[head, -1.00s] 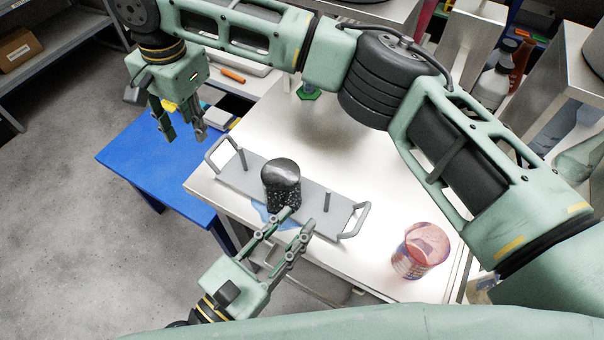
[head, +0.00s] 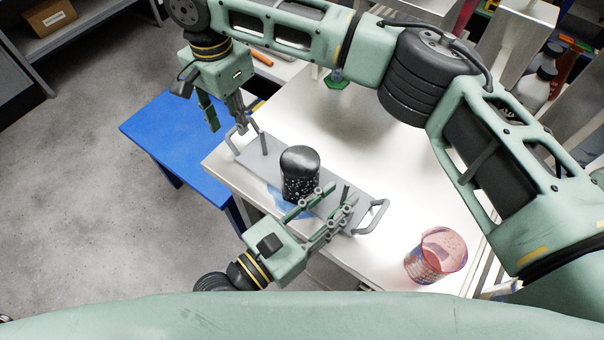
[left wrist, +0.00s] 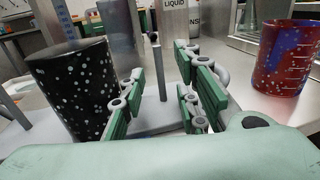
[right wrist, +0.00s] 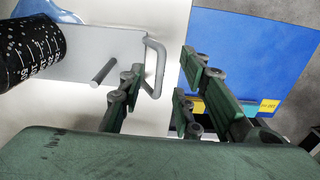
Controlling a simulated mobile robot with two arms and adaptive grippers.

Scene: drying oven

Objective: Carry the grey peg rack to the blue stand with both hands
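The grey peg rack (head: 338,181) lies on the pale worktop, with a looped handle (head: 372,217) at each end and upright pegs. A black speckled cup (head: 300,173) stands on its middle. The blue stand (head: 165,128) is a low table left of the worktop. My left gripper (head: 340,195) is open over the rack's near right part; a peg (left wrist: 160,70) shows between its fingers in the left wrist view. My right gripper (head: 230,128) is open by the far left handle, which appears between its fingers in the right wrist view (right wrist: 155,68). Contact is unclear.
Bottles (head: 540,85) and metal equipment stand at the back right. My large arm spans the top and right of the head view. Grey floor lies open at left.

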